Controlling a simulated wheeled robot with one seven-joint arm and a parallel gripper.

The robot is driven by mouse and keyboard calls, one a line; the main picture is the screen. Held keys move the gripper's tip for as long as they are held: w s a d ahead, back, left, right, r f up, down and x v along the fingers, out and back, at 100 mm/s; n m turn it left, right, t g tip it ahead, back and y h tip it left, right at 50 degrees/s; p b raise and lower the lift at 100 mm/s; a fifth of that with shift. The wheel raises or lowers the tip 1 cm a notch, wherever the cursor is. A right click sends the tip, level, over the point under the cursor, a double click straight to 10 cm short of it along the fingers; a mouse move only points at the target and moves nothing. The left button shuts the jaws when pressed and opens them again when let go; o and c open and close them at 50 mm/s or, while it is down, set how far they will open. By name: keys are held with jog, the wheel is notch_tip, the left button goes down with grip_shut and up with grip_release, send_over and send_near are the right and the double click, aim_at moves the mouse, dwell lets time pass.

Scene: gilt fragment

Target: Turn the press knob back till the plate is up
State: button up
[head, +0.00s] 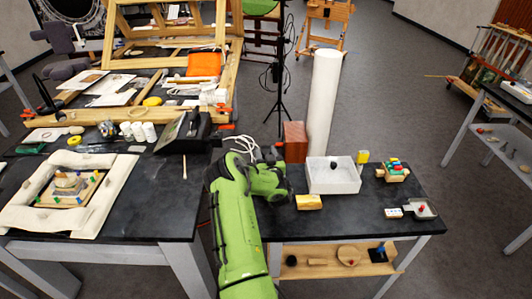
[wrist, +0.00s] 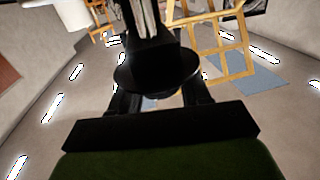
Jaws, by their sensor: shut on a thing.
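In the wrist view, a dark round piece (wrist: 155,72) with a post above it stands between the fingers of my gripper (wrist: 158,98). It looks like the press knob. My gripper is shut on it. In the head view my gripper (head: 271,154) is over the middle of the black worktop, largely hidden by my green arm. The press and its plate cannot be made out there, so I cannot tell the plate's height.
A red-brown block (head: 295,142) and a tall white roll (head: 322,100) stand close behind my gripper. A white tray (head: 333,187) and a yellow-orange block (head: 309,202) lie to its right. A black box (head: 183,133) stands to its left.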

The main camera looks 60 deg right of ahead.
jog(key=shift+r, duration=0.1)
jog(key=o, duration=1)
jog(key=shift+c, duration=0.2)
jog(key=p+v, duration=0.2)
jog(key=v, duration=1.3)
jog(key=shift+s+a+p, duration=0.2)
jog(key=shift+a+p, duration=0.15)
jog(key=shift+p, duration=0.05)
